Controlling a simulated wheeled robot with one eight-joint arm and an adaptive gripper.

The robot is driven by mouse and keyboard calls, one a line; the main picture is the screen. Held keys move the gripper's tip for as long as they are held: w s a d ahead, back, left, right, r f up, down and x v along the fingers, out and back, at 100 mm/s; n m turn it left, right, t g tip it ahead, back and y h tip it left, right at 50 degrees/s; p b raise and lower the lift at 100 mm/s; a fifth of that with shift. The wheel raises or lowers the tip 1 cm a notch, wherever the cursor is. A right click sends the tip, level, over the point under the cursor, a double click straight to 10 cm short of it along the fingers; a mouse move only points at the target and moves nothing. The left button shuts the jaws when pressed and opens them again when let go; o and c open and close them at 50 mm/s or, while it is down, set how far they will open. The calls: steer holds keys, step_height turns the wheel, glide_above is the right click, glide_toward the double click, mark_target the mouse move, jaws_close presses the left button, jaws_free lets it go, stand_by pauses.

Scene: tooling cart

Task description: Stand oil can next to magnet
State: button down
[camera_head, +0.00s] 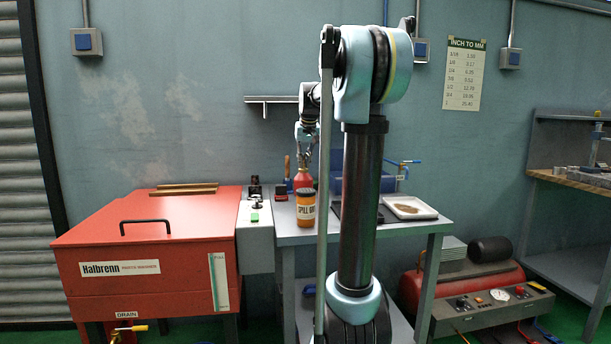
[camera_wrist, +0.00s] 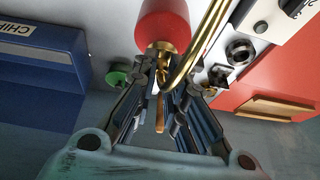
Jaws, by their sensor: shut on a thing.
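The oil can (camera_head: 302,179) is red, upright as far as shows, and behind an orange jar that hides its base. I cannot tell whether it touches the bench. In the wrist view its red body (camera_wrist: 163,22) is at the top, with a brass collar and a curved brass spout (camera_wrist: 200,50). My gripper (camera_head: 306,143) is above the can; in the wrist view my gripper (camera_wrist: 164,68) is closed around the brass neck. I cannot identify the magnet with certainty; small dark metal parts (camera_wrist: 243,50) lie near the can in the wrist view.
The orange jar (camera_head: 306,212) stands at the bench's front left. A white tray (camera_head: 409,208) is at the right. A red parts washer (camera_head: 150,235) adjoins the bench (camera_head: 428,226) on the left. A blue bin (camera_wrist: 42,65) and a green knob-like piece (camera_wrist: 118,77) flank the gripper.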

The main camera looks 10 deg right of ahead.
mark_target(304, 169)
steer(key=shift+f, duration=2.05)
steer(key=c, duration=1.6)
jaws_free()
steer(key=shift+f, duration=0.1)
steer(key=shift+c, duration=0.2)
steer(key=v, duration=1.2)
